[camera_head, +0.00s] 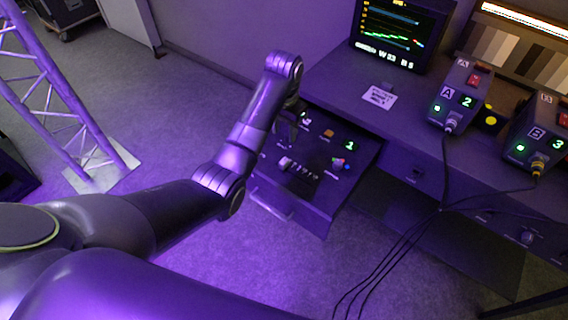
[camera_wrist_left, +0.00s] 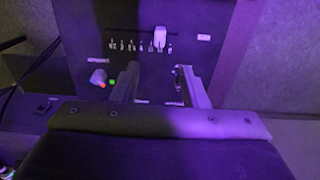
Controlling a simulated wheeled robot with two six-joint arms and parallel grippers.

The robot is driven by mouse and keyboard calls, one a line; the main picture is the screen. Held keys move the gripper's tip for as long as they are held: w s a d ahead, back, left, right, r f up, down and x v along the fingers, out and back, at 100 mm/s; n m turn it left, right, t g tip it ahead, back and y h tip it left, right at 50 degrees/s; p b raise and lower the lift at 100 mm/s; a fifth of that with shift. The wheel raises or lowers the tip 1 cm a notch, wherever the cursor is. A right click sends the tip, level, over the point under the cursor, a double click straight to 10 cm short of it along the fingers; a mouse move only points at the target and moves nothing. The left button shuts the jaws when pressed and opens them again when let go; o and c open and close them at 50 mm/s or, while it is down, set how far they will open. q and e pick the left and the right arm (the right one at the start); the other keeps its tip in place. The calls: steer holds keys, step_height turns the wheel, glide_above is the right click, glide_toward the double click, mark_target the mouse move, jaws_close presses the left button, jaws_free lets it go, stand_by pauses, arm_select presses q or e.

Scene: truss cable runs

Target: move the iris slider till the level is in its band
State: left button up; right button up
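A pale slider cap (camera_wrist_left: 160,38), apparently the iris slider, sits on a dark slot above a row of marks in the left wrist view. It also shows on the drawer panel in the head view (camera_head: 286,163). My left gripper (camera_wrist_left: 163,80) is open, its two fingers apart over the panel. The cap lies beyond the fingertips, and I see no contact. In the head view the left gripper (camera_head: 290,126) is partly hidden by its own arm at the panel's far left. The monitor (camera_head: 397,36) shows a green-yellow trace with coloured lines. My right gripper is not in view.
The panel fills an open drawer (camera_head: 292,206) under the desk. A knob (camera_wrist_left: 98,77) and a green light (camera_wrist_left: 112,82) are on it. Boxes A (camera_head: 458,96) and B (camera_head: 540,130) stand on the desk, their cables hanging at right. A truss (camera_head: 50,95) stands at left.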

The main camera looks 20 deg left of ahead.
mark_target(284, 160)
arm_select(q)
step_height(284, 160, down, 13)
steer(key=shift+f, duration=0.15)
steer(key=shift+c, duration=0.3)
jaws_close()
